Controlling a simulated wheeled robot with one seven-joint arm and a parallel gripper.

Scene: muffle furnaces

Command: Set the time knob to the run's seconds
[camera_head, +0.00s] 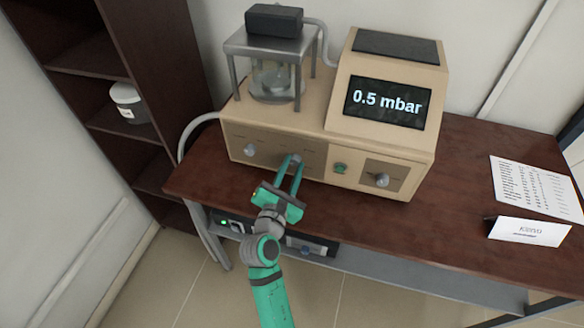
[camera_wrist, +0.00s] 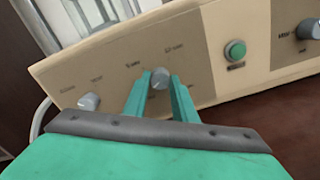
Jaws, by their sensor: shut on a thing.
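A beige machine (camera_head: 290,130) stands on a dark wooden table, with a front panel of grey knobs. My gripper (camera_head: 291,162) reaches the front panel and is shut on the middle grey knob (camera_wrist: 159,79), with one green finger on each side of it. The small print around this knob is too blurred to read for certain. Another grey knob (camera_head: 249,150) sits to its left and also shows in the wrist view (camera_wrist: 89,102). A green button (camera_head: 340,168) and a further knob (camera_head: 381,180) are to the right. The screen (camera_head: 388,101) reads "0.5 mbar".
A glass vessel (camera_head: 275,80) stands under a metal frame on the machine's left side. A printed sheet (camera_head: 537,185) and a folded white card (camera_head: 529,231) lie at the table's right. A shelf with a white jar (camera_head: 128,103) is at left.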

